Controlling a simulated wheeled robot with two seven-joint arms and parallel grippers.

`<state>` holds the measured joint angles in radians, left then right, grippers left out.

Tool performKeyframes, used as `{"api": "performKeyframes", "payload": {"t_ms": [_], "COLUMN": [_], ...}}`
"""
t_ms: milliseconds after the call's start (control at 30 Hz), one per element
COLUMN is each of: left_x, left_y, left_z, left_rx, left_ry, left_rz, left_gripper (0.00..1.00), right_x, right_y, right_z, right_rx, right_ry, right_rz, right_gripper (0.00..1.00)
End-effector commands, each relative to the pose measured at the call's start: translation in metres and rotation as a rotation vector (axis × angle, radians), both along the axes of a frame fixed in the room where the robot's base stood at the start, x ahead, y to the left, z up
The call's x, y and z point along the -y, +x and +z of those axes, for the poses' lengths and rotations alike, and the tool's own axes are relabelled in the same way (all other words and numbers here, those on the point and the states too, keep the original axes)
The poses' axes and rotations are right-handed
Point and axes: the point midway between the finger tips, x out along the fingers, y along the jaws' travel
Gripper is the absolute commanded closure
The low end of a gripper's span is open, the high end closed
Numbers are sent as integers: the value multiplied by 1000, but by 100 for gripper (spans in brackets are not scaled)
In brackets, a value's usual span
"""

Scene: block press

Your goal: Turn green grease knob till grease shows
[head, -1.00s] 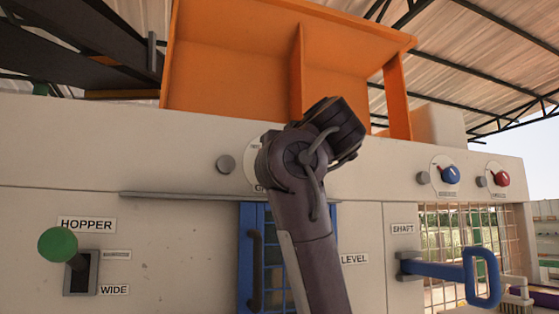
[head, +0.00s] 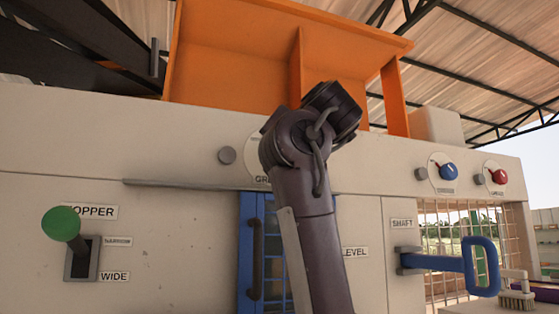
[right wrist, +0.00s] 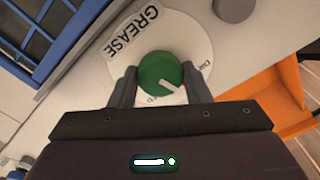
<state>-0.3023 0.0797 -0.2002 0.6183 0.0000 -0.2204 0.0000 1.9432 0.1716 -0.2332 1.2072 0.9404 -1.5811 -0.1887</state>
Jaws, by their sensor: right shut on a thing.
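The green grease knob (right wrist: 159,73) shows in the right wrist view, on a round white dial plate (right wrist: 190,40) labelled GREASE. A white pointer mark on it points toward the lower right of that picture. My right gripper (right wrist: 159,80) is shut on the knob, one finger on each side. In the head view my right arm covers the knob and most of its dial; only the start of the label shows. No grease can be seen. My left gripper is in neither view.
A hopper lever with a green ball (head: 61,223) is at the left of the panel. A blue door (head: 254,250) is behind my arm. A blue shaft handle (head: 480,266) juts out at the right. Blue (head: 448,171) and red (head: 499,176) knobs sit upper right. An orange hopper (head: 235,60) is above.

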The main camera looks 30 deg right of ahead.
Motion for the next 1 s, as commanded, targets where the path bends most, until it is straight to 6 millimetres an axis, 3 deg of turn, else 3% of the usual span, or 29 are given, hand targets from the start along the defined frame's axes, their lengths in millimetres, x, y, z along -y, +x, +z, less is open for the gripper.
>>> {"api": "performKeyframes", "payload": {"t_ms": [400,1000], "left_x": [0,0], "left_y": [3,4], "left_z": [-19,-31], "left_rx": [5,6], "left_ry": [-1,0], "left_rz": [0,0], "left_gripper": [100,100], "right_x": [0,0], "right_y": [-1,0], "right_z": [-1,0], "right_rx": [93,211], "right_ry": [386,878], "right_rz": [1,0], "right_gripper": [79,79]}}
